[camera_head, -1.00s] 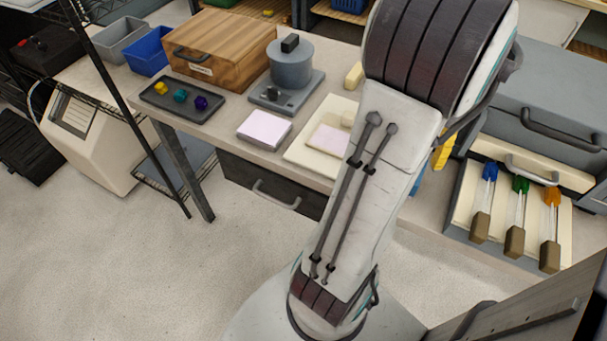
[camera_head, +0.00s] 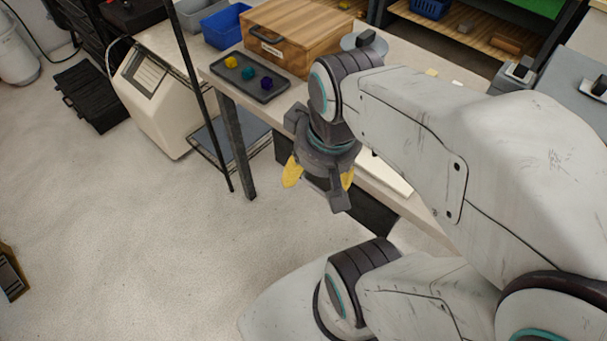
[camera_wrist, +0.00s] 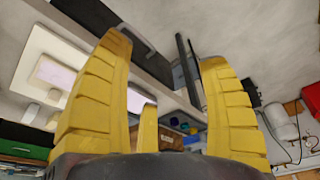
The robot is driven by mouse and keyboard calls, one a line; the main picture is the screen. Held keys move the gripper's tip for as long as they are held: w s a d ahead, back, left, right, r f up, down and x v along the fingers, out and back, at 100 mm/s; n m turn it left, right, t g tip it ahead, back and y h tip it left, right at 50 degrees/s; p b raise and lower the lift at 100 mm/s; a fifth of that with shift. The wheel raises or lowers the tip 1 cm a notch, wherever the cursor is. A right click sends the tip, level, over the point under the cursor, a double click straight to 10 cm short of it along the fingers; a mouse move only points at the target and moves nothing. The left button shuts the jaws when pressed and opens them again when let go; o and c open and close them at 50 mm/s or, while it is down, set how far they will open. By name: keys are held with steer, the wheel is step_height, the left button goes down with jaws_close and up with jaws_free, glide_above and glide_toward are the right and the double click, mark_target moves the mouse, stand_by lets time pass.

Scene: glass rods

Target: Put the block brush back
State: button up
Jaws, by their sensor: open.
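My gripper (camera_head: 319,176) hangs with its yellow fingers spread and empty, in front of the table's front edge in the head view. The fingers also show in the wrist view (camera_wrist: 165,90), wide apart with nothing between them. I cannot pick out the block brush with certainty. Small cream pieces (camera_wrist: 28,113) lie by a pale board (camera_wrist: 45,65) in the wrist view, but I cannot tell whether one is the brush. My arm hides much of the tabletop in the head view.
A dark tray (camera_head: 250,78) with coloured pieces, a wooden box (camera_head: 297,37) and a blue bin (camera_head: 224,27) stand on the table (camera_head: 285,112). A table leg (camera_head: 236,145) and a thin black post (camera_head: 203,100) stand at the left. The floor in front is clear.

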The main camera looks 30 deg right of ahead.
steer(key=shift+s+a+f+n, duration=0.15)
steer(key=shift+s+a+n, duration=0.2)
steer(key=shift+a, duration=0.35)
steer(key=shift+s+a+f+n, duration=0.1)
steer(key=shift+s+a+n, duration=0.2)
steer(key=shift+a, duration=0.35)
steer(key=shift+r, duration=0.1)
